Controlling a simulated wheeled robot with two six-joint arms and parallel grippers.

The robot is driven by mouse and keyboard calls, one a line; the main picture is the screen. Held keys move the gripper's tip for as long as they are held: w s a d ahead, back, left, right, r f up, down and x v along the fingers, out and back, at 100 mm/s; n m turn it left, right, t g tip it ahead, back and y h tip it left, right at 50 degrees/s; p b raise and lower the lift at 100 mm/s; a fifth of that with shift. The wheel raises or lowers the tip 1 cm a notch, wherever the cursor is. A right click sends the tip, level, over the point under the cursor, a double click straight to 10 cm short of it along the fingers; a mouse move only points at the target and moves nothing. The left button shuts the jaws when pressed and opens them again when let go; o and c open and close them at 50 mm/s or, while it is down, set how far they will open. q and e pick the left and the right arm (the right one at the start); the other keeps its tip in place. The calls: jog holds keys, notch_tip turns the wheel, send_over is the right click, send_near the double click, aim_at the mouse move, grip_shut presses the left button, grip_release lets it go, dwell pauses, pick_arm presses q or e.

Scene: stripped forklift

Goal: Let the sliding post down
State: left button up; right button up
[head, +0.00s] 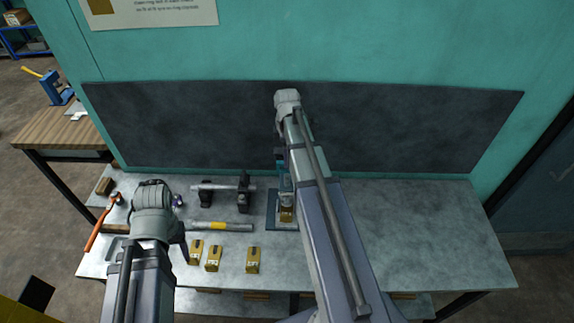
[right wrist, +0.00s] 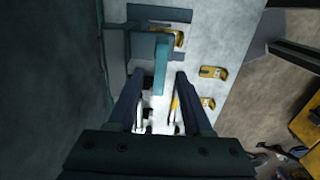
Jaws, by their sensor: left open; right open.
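A teal upright post (right wrist: 161,66) on a dark base plate (right wrist: 122,42) shows in the right wrist view. My right gripper (right wrist: 160,90) is open, with the post between or just beyond its two fingertips; I cannot tell whether they touch it. In the head view my right arm covers most of the post, and the blue-grey base (head: 272,212) shows beside the arm with a yellow part (head: 287,214) on it. My left gripper (head: 178,238) is over the left part of the bench, mostly hidden by its own wrist, away from the post.
The metal bench (head: 430,230) is clear on the right. A rod on dark stands (head: 222,188), a grey-yellow bar (head: 220,226), several yellow labelled blocks (head: 253,260) and an orange-handled tool (head: 98,232) lie left of the post. A dark panel (head: 400,125) stands behind.

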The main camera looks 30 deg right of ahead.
jog(key=shift+f+b, duration=0.35)
jog(key=shift+f, duration=0.35)
grip_shut()
dwell(1.0)
